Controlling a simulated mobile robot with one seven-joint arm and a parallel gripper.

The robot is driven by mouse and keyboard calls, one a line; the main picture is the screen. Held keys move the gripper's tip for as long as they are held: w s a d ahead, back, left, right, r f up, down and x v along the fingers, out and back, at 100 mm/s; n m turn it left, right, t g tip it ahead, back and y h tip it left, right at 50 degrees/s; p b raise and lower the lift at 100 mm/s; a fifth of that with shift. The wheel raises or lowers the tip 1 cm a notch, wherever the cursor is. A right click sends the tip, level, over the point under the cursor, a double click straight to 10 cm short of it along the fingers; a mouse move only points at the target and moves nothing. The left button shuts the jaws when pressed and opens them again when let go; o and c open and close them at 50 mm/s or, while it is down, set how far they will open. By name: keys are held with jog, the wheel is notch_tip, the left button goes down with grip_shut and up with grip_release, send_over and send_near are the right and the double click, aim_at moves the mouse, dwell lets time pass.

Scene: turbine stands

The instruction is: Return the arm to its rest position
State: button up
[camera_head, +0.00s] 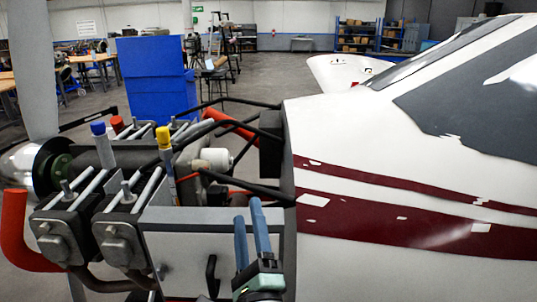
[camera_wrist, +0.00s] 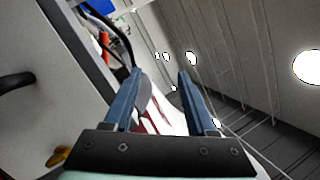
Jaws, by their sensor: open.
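My gripper (camera_head: 251,226) is at the lower middle of the head view, with its two long blue fingers pointing up. It is in front of the engine's grey side panel (camera_head: 190,255), close to the fuselage. In the wrist view my gripper (camera_wrist: 160,82) shows both blue fingers apart, with nothing between them. Beyond the fingers the wrist view shows part of the white and red fuselage (camera_wrist: 163,118) and the ceiling. My arm is mostly hidden below the head view's edge.
The open aircraft engine (camera_head: 120,215) fills the left, with black frame tubes, a yellow-capped stick (camera_head: 163,140) and a blue-capped stick (camera_head: 100,140). The white fuselage (camera_head: 400,150) with red stripes fills the right. A blue cabinet (camera_head: 155,80) stands behind on open floor.

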jog(key=s+a+r+n+t+y+b, duration=0.1)
jog(key=s+r+n+t+y, duration=0.15)
jog(key=r+n, duration=1)
jog(key=s+d+r+n+t+h+b, duration=0.1)
jog(key=s+d+r+n+t+h, duration=0.1)
jog(key=s+r, duration=0.4)
jog(key=s+d+r+n+t+h+b, duration=0.1)
jog(key=s+d+r+n+h, duration=0.1)
jog(key=s+r+n+h, duration=0.2)
jog(key=s+r+n, duration=0.3)
jog(key=r, duration=0.4)
jog(key=shift+s+d+r+t, duration=0.15)
jog(key=shift+t, duration=0.2)
